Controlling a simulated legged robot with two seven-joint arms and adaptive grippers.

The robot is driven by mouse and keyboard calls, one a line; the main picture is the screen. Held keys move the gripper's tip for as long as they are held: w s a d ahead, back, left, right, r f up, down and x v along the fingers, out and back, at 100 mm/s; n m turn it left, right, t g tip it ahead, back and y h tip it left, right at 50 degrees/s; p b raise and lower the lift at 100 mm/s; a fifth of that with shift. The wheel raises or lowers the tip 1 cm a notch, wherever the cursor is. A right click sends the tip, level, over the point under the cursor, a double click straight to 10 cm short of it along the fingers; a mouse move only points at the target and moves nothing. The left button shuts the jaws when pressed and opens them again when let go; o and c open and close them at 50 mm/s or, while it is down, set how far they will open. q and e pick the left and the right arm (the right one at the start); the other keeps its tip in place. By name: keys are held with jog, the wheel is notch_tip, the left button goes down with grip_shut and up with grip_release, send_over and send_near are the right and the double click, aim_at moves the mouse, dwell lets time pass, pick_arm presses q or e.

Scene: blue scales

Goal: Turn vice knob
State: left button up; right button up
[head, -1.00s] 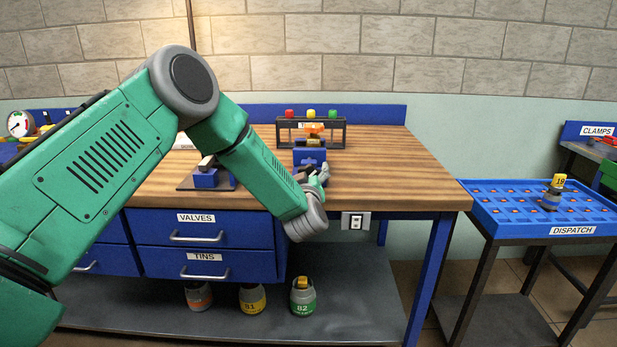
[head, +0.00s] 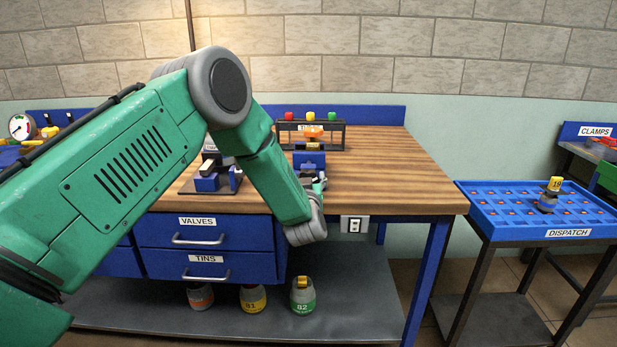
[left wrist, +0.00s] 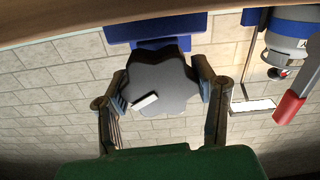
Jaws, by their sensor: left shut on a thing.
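The blue vice (head: 309,158) stands near the front edge of the wooden bench, with an orange-topped item (head: 313,132) at its upper side. My left gripper (head: 319,184) is at the vice's front, partly hidden by its own wrist. In the left wrist view the dark lobed vice knob (left wrist: 160,82) with a white mark sits between the two fingers of my left gripper (left wrist: 163,95). The fingers are shut on the knob's sides. The vice's blue body (left wrist: 155,28) shows behind the knob. My right gripper is not in view.
A black rack (head: 335,136) with red, yellow and green tops stands behind the vice. The bench's right side is clear. A blue dispatch tray (head: 510,215) stands farther right.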

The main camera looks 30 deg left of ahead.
pick_arm(q)
jog(key=shift+f, duration=0.1)
jog(key=o, duration=1.2)
jog(key=v, duration=1.2)
jog(key=shift+a+f, duration=0.1)
